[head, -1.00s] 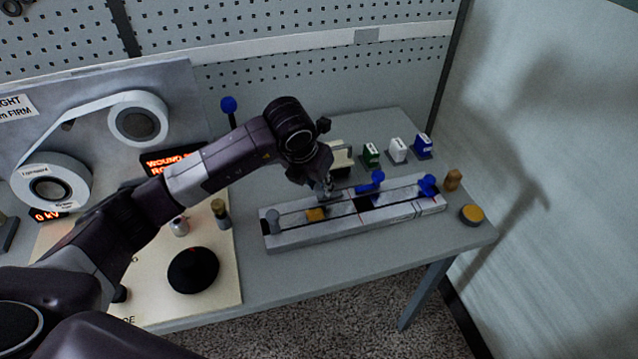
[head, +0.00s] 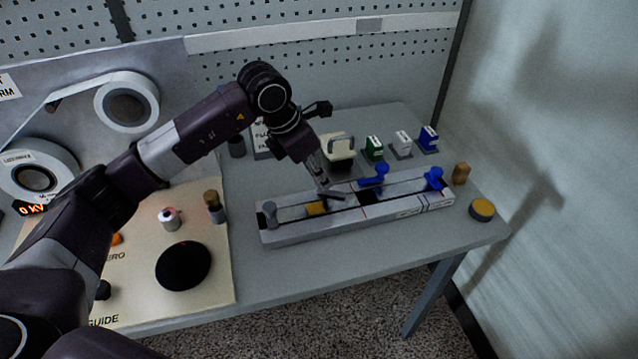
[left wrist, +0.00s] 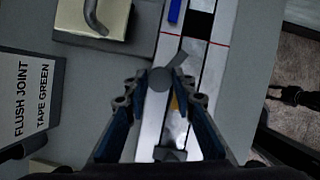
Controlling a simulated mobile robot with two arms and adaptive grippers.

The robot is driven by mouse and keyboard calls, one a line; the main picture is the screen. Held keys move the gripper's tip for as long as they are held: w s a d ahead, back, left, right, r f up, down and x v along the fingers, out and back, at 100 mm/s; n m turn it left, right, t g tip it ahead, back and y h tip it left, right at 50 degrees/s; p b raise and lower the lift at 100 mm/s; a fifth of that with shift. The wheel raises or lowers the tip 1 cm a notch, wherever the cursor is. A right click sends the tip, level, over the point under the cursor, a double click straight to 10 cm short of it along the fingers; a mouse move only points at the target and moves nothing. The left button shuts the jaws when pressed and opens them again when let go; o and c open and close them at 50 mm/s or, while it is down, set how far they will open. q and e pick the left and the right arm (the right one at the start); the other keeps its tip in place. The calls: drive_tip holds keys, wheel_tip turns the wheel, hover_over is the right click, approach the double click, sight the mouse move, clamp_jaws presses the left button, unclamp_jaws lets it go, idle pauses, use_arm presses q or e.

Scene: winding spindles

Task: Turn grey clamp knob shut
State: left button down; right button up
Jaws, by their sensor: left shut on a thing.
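The grey clamp knob (left wrist: 158,80) is a round grey head with a short lever, on the long pale splicing rail (head: 290,233). In the left wrist view it sits between my left fingertips, its lever pointing up and right. In the head view the grey lever (head: 334,195) shows just below my left gripper (head: 322,184), which comes down from above and is shut on the knob. The fingers partly hide the knob in the head view. My right gripper is not in view.
A blue lever knob (head: 374,179) and a blue end knob (head: 434,179) stand further right on the rail. A grey post (head: 270,213) is at its left end, a yellow piece (head: 316,208) between. A cream block with a handle (head: 338,148) stands behind.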

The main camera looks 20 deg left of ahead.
use_arm(q)
drive_tip(key=m+b, duration=0.1)
drive_tip(key=m, duration=0.1)
drive_tip(key=shift+w+a+m+g+h+b, duration=0.1)
drive_tip(key=shift+w+m+g+h+b, duration=0.05)
drive_tip(key=shift+m+g+h+b, duration=0.25)
drive_tip(key=m+g+b, duration=0.1)
drive_tip(key=m, duration=0.1)
drive_tip(key=shift+m+h, duration=0.3)
drive_tip(key=shift+m, duration=0.1)
drive_tip(key=m+g+b, duration=0.1)
drive_tip(key=m, duration=0.2)
drive_tip(key=shift+w, duration=0.15)
drive_tip(key=shift+r+m+g+b, duration=0.1)
drive_tip(key=shift+m+g+b, duration=0.2)
drive_tip(key=shift+m+g, duration=0.85)
drive_tip(key=shift+m+t, duration=0.45)
drive_tip(key=shift+m, duration=0.1)
drive_tip(key=c, duration=1.6)
unclamp_jaws()
